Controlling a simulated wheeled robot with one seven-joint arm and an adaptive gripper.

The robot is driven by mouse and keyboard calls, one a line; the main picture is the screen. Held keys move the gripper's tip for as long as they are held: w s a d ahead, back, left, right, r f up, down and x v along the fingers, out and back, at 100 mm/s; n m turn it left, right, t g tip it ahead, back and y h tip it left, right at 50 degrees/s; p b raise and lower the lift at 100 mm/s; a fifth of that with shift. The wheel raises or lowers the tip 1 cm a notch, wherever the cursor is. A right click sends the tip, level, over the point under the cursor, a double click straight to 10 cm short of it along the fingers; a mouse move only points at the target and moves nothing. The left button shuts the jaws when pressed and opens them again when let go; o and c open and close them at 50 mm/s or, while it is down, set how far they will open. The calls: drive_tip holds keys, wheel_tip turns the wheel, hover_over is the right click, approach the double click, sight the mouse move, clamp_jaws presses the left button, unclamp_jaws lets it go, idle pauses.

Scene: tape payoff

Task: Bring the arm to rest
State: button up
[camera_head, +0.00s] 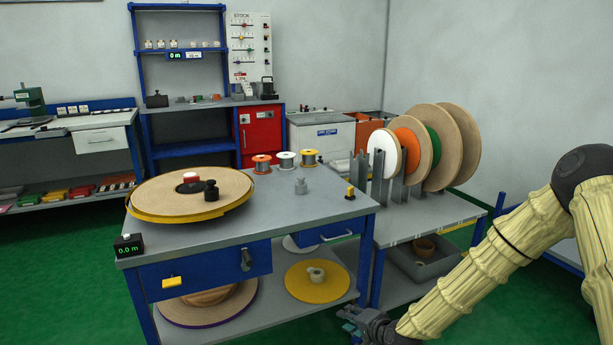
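My arm (482,255) wears a pale yellow cover and comes in from the right edge, bending at a dark elbow joint and sloping down to the left. My gripper (350,319) is at the bottom of the view, low in front of the right end of the blue workbench (232,234). It is dark grey, small and partly cut off by the frame edge. I see nothing clearly held in it, and whether its fingers are open or shut cannot be made out.
A large tan reel (150,197) lies on the workbench, with small spools (310,158) behind. Upright reels (455,150) stand in a rack on the right-hand table (430,218), close behind my arm. The lower shelf holds a yellow disc (318,288). Green floor (60,270) is clear at left.

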drive_tip(key=s+d+f+n+g+h, duration=0.1)
drive_tip(key=s+f+n+g, duration=0.2)
drive_tip(key=s+f, duration=0.75)
drive_tip(key=s+d+f+n+g+h, duration=0.1)
drive_tip(key=s+f+n+g, duration=0.15)
drive_tip(key=s+f, duration=0.8)
drive_tip(key=s+d+n+g+h, duration=0.2)
drive_tip(key=s+d+g, duration=0.1)
drive_tip(key=s, duration=1)
drive_tip(key=s+d+n+g+h, duration=0.1)
drive_tip(key=s+d+n+g, duration=0.2)
drive_tip(key=s, duration=1)
wheel_tip(320, 180, up, 24)
drive_tip(key=p, duration=2.3)
drive_tip(key=shift+d+t, duration=0.45)
drive_tip(key=shift+w+m, duration=0.1)
drive_tip(key=shift+m, duration=0.15)
